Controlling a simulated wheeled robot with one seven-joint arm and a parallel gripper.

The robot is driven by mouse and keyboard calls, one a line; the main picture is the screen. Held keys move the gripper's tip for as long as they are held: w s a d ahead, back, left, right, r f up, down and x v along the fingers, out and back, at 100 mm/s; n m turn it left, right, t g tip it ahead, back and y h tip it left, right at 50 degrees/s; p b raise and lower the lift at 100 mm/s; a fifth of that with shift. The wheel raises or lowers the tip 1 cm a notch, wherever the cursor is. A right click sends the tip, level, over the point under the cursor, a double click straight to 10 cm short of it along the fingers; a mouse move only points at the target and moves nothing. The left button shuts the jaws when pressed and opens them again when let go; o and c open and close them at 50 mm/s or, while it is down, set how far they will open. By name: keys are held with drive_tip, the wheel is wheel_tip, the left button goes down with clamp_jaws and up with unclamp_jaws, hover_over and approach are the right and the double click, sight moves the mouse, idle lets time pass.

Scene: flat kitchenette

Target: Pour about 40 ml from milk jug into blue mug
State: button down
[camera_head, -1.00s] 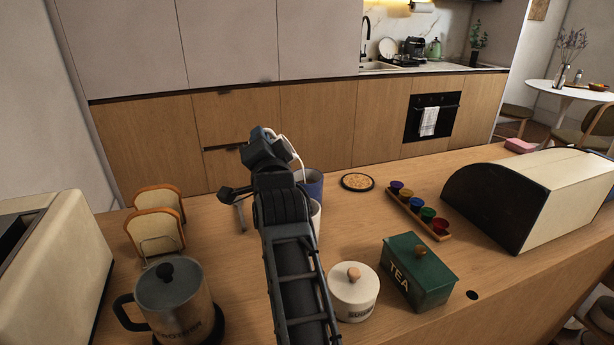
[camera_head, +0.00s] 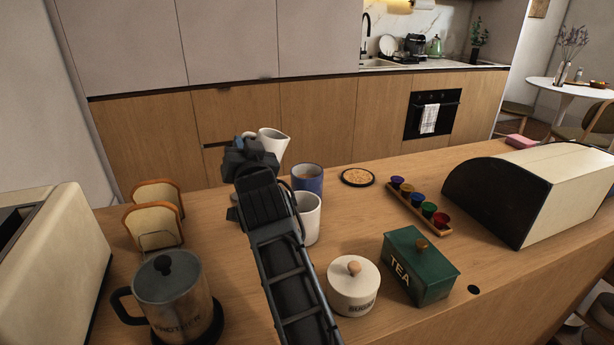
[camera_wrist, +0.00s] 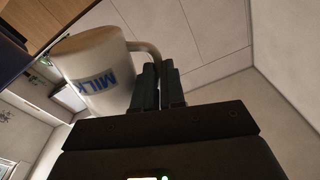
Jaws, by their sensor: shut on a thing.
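The white milk jug (camera_head: 272,143) is in the air behind and left of the blue mug, its rim up and its spout toward the right. In the wrist view the jug (camera_wrist: 98,72) shows blue "MILK" lettering. My gripper (camera_wrist: 158,84) is shut on its handle; in the head view my gripper (camera_head: 248,150) is partly hidden by my own wrist. The blue mug (camera_head: 316,186) stands upright on the counter with something brownish inside. The jug is apart from the mug, and its contents are hidden.
A white cup (camera_head: 310,222) stands just in front of the blue mug, close to my arm. A sugar pot (camera_head: 353,291), green tea tin (camera_head: 420,268), kettle-like pot (camera_head: 172,300), toast rack (camera_head: 158,240) and coloured cups' tray (camera_head: 416,212) are around. Counter right of the mugs is partly clear.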

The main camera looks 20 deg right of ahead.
drive_tip(key=shift+a+f+n, duration=0.15)
drive_tip(key=shift+f+n, duration=0.15)
drive_tip(key=shift+f, duration=0.25)
drive_tip(key=shift+f, duration=0.1)
idle(1.4)
drive_tip(key=shift+w+a+f+n+g+b, duration=0.1)
drive_tip(key=shift+a+f+n+g+b, duration=0.15)
drive_tip(key=shift+f+n, duration=0.3)
drive_tip(key=shift+s+a+f+n+b, duration=0.15)
drive_tip(key=shift+f+n+b, duration=0.2)
drive_tip(key=shift+f+n, duration=0.2)
drive_tip(key=shift+w+a+f+n+g+b, duration=0.2)
drive_tip(key=shift+f+n+b, duration=0.1)
drive_tip(key=shift+f+n, duration=0.25)
